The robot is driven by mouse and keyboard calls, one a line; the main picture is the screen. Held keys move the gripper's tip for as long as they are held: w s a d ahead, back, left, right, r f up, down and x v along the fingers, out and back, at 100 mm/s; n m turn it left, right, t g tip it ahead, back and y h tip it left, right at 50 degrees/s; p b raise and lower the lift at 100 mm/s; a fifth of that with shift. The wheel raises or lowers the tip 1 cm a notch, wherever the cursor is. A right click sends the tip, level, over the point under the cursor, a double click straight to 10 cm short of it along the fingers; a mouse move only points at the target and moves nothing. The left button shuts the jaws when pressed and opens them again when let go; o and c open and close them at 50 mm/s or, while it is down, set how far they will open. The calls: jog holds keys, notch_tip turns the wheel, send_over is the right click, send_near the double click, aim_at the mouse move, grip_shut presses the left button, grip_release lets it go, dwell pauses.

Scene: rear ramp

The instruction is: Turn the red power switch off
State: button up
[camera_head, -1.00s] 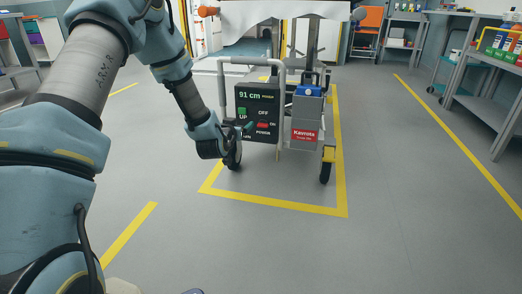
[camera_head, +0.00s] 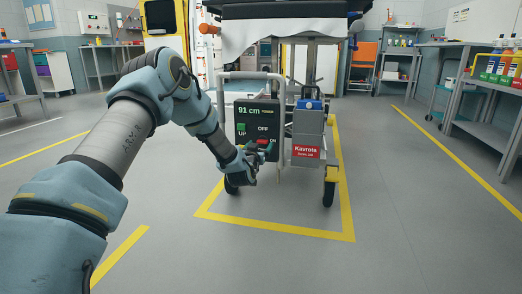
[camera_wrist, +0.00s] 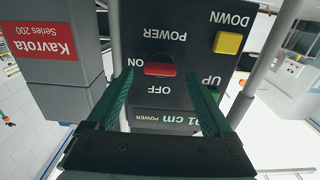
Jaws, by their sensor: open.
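The red power switch (camera_wrist: 160,69) is on a dark control panel (camera_wrist: 184,28), which appears upside down in the wrist view. Its red handle lies level, in line with the ON mark, with the OFF mark on the side nearer my gripper's base. My gripper (camera_wrist: 161,77) is open, its two green fingers reaching toward the panel on either side of the switch. I cannot tell whether they touch it. In the head view, my gripper (camera_head: 259,155) is at the lower part of the panel (camera_head: 250,115), and the switch is partly hidden by it.
The panel is on a wheeled cart with a grey rail (camera_head: 281,100) beside it. A grey box with a red Kavrota label (camera_head: 306,152) is close on the right. A yellow button (camera_wrist: 228,43) and a green button (camera_wrist: 214,92) are near. The floor in front is clear.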

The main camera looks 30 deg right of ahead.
jog(key=shift+x, duration=0.85)
jog(key=shift+c, duration=0.2)
grip_shut()
